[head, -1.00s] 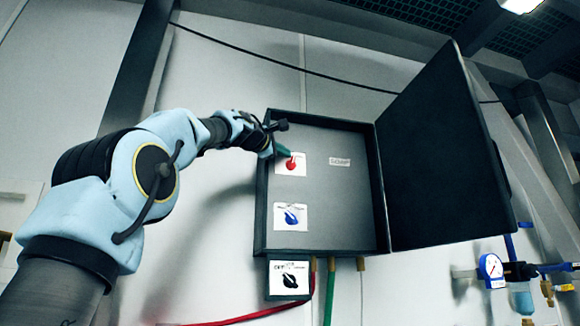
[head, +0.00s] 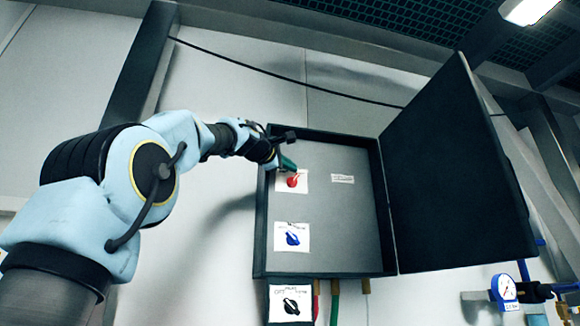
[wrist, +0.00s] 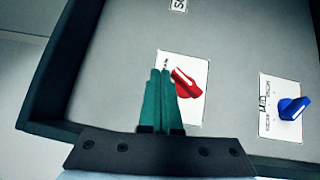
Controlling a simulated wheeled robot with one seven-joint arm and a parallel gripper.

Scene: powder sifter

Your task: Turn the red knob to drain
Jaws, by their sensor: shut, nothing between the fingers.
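The red knob (head: 292,181) sits on a white label plate (head: 301,187) in the upper left of the open control box. In the wrist view the red knob (wrist: 186,84) is just right of the green fingertips, with its white-marked handle lying at a slant. My gripper (head: 288,163) is at the box's upper left, its fingers pointing in towards the knob. In the wrist view my gripper (wrist: 160,75) is shut and empty, fingers side by side over the label's left part. I cannot tell whether a finger touches the knob. The label's writing is partly hidden.
A blue knob (head: 292,238) is below the red one, and a black knob (head: 291,306) is under the box. The box's side wall (wrist: 55,70) is close to my gripper. The dark door (head: 455,180) stands open at right.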

